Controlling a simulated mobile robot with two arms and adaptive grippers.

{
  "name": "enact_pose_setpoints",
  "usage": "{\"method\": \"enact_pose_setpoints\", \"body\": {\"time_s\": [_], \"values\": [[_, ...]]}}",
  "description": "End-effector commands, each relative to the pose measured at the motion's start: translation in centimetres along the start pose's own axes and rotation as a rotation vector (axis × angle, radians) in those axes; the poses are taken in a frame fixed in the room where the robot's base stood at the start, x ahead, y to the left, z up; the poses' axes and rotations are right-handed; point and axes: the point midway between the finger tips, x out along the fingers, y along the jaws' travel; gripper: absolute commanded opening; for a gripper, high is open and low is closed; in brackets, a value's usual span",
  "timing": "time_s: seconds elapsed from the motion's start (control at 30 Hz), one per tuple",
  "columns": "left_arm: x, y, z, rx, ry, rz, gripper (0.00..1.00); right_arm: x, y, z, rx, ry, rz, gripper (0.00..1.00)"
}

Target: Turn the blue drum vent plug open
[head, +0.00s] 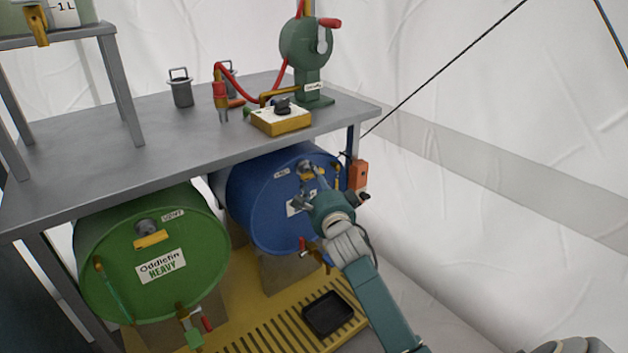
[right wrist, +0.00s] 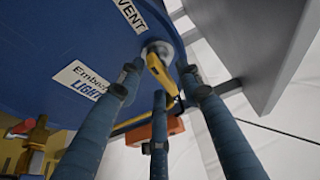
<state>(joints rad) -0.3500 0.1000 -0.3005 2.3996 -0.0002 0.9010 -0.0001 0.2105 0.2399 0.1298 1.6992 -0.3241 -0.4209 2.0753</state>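The blue drum (head: 262,200) lies on its side under the bench, with its round face toward me. Its vent plug (head: 306,167) is near the top of that face, partly covered by my right gripper (head: 311,186). In the right wrist view the vent plug (right wrist: 158,52) is a round grey boss with a yellow lever (right wrist: 161,76) slanting down to the right. My right gripper's fingers (right wrist: 160,82) are spread apart around the lever, with no clear contact visible. My left gripper is not in view.
A green drum (head: 185,225) with its own vent stands to the left. The bench edge (right wrist: 255,55) is close to the right of the plug. An orange box (head: 358,175) hangs by the bench leg. A black tray (head: 328,313) sits on the yellow grating below.

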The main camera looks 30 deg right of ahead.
Motion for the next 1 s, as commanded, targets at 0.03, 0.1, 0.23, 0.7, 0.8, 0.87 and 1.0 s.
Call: {"method": "enact_pose_setpoints", "body": {"time_s": [0.03,0.1,0.23,0.7,0.8,0.87,1.0], "values": [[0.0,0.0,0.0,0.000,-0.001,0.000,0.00,0.0,0.0,0.0,0.000,0.000,0.000,0.35],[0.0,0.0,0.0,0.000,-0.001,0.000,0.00,0.0,0.0,0.0,0.000,0.000,0.000,0.23],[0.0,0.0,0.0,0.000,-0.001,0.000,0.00,0.0,0.0,0.0,0.000,0.000,0.000,0.00],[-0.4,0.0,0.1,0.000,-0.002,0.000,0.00,0.0,0.3,0.0,-0.069,0.001,-0.028,0.00],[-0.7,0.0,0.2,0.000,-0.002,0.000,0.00,0.0,0.4,-0.1,-0.126,0.002,-0.052,0.00],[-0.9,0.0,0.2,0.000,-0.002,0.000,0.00,0.0,0.5,-0.1,-0.167,0.002,-0.068,0.00],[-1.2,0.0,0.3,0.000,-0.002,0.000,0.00,0.0,0.6,-0.2,-0.283,0.003,-0.114,0.00]]}}
